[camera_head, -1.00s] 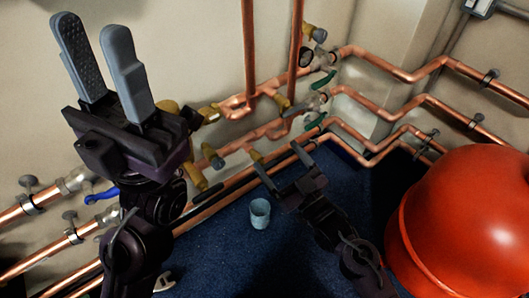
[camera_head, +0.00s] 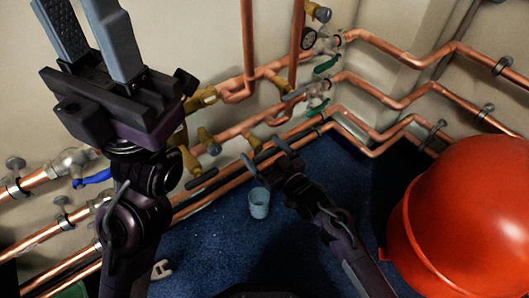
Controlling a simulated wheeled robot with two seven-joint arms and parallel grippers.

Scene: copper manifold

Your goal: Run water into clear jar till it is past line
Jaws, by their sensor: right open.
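The small jar (camera_head: 259,203), pale blue and see-through looking, stands upright on the dark blue floor. No line or water level can be made out on it. My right gripper (camera_head: 264,153) is open and empty, just above the jar in the picture, apart from it, with its fingers pointing toward the pipes. My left gripper (camera_head: 78,22) is raised close to the camera at the upper left, its two grey fingers apart with nothing between them. Brass taps (camera_head: 209,141) sit on the copper pipes behind; which one feeds the jar cannot be told.
Copper pipes (camera_head: 385,98) run along both walls and low above the floor. A large red tank (camera_head: 470,220) fills the lower right. A blue-handled valve (camera_head: 92,178) is at the left. Floor around the jar is mostly clear.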

